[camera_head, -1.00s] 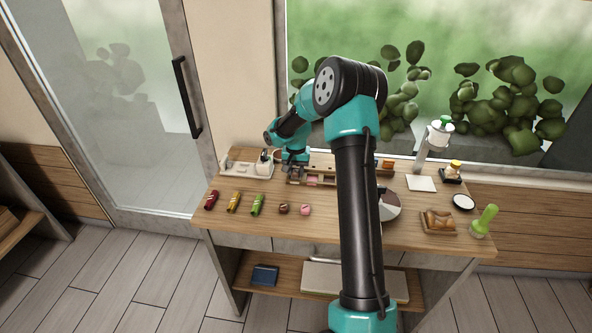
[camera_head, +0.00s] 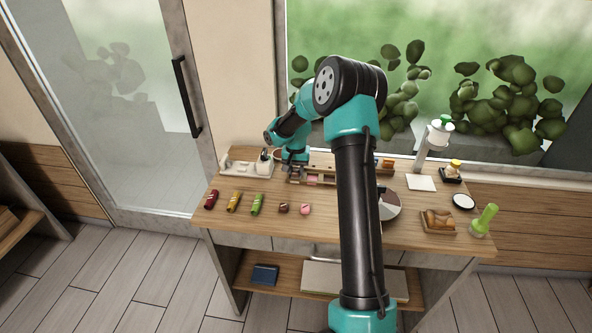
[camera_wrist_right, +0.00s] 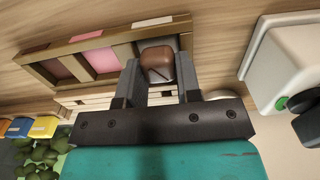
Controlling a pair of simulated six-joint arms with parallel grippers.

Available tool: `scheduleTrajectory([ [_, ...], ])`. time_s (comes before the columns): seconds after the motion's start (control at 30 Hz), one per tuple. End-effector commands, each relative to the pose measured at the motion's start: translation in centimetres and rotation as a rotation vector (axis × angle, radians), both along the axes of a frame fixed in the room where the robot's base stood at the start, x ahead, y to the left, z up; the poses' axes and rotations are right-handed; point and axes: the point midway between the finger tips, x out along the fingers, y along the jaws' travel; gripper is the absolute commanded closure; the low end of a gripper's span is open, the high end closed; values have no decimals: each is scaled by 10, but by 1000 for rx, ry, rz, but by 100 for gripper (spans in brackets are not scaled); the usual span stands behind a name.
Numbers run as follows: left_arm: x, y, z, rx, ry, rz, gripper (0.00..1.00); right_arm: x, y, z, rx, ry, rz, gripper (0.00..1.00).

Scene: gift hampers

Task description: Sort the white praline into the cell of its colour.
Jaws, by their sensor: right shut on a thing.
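My right gripper (camera_wrist_right: 159,62) is shut on a small praline (camera_wrist_right: 157,66), which looks brown rather than white in the right wrist view. The praline sits between the fingers, over or in the end cell of a wooden sorting tray (camera_wrist_right: 85,44); I cannot tell whether it touches the cell floor. The tray's neighbouring cells show pink and dull brown. In the head view my right gripper (camera_head: 296,170) is at the tray, partly hidden by my arm. A brown praline (camera_head: 283,208) and a pink praline (camera_head: 305,209) lie on the table in front. No clearly white praline shows. My left gripper is out of view.
Red, yellow and green wrapped rolls (camera_head: 233,202) lie at the table's left front. A white holder (camera_head: 240,168) stands at the back left. A round grey-white dish (camera_head: 389,206), a tray of baked goods (camera_head: 439,221) and a green bottle (camera_head: 486,220) are to the right.

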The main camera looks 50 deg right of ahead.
Motion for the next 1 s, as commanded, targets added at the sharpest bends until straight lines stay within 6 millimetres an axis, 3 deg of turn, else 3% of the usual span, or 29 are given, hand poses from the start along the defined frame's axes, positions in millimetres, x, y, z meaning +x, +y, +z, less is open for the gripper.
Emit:
scheduleTrajectory([
  [0.2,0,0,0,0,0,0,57,0,0,0,0,0,0,87],
  [0.23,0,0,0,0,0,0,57,0,0,0,0,0,0,65],
  [0.5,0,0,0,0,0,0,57,0,0,0,0,0,0,40],
  [0.83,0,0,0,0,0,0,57,0,0,3,-1,-1,0,39],
  [1.0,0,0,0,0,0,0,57,1,0,17,-2,-3,0,39],
])
